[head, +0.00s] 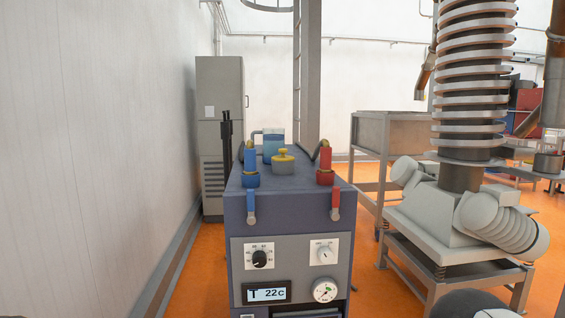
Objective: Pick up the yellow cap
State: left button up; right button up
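The yellow cap (283,153) sits on a short grey round neck (283,166) on top of the dark blue machine (290,212). It is upright, with a small knob on top. A blue valve fitting (250,165) stands to its left and a red one (325,165) to its right, both apart from it. Neither of my grippers shows in the head view.
A clear container with bluish liquid (273,143) stands behind the cap. Blue (252,205) and red (335,204) handles hang at the machine's front. A white wall is left; a ribbed column (472,80) and a metal stand (385,130) are right. Orange floor lies between.

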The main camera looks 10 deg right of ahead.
aim_at(284, 158)
jog(key=i+j+z, duration=0.75)
jog(key=i+j, duration=0.15)
jog(key=i+j+z, duration=0.4)
jog(key=j, duration=0.2)
jog(key=k+l, duration=0.05)
